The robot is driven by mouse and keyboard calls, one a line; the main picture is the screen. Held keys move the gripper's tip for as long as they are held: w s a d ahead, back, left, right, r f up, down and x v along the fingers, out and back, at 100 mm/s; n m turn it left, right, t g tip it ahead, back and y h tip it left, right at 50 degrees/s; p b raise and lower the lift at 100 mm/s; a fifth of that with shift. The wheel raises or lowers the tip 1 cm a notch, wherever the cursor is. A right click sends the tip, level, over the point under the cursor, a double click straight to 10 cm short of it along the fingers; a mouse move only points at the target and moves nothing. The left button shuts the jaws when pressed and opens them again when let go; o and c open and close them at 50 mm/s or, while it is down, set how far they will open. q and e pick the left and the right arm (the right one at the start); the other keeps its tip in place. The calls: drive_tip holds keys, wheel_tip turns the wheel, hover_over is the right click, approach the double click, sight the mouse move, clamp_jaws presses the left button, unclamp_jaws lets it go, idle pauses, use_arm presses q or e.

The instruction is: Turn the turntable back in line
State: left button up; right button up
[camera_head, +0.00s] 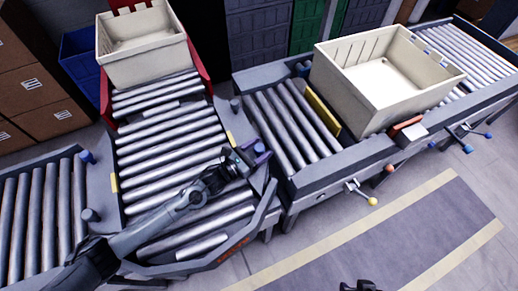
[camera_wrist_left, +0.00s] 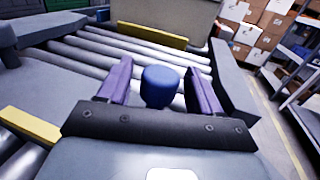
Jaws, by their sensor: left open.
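The turntable (camera_head: 172,160) is the roller deck in the middle. Its rollers run across the picture, parallel to those of the red-framed conveyor behind, and at a steep angle to the rollers of the left conveyor (camera_head: 40,215) and right conveyor (camera_head: 290,125). My left gripper (camera_head: 256,150) is open at the turntable's right side. In the left wrist view its purple fingers (camera_wrist_left: 158,88) stand either side of a blue knob (camera_wrist_left: 160,86), with gaps visible on both sides. The knob's base is hidden. A dark tip at the bottom edge may be my right gripper (camera_head: 361,286); its fingers are unclear.
A cream bin (camera_head: 143,47) stands on the red-framed conveyor (camera_head: 198,70). A larger cream bin (camera_head: 385,78) stands on the right conveyor behind a yellow bar (camera_head: 322,112). Cardboard boxes (camera_head: 35,80) are stacked at left. The floor at lower right is clear.

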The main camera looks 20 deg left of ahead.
use_arm(q)
drive_tip(key=shift+c, duration=0.2)
clamp_jaws()
drive_tip(key=shift+s, duration=0.1)
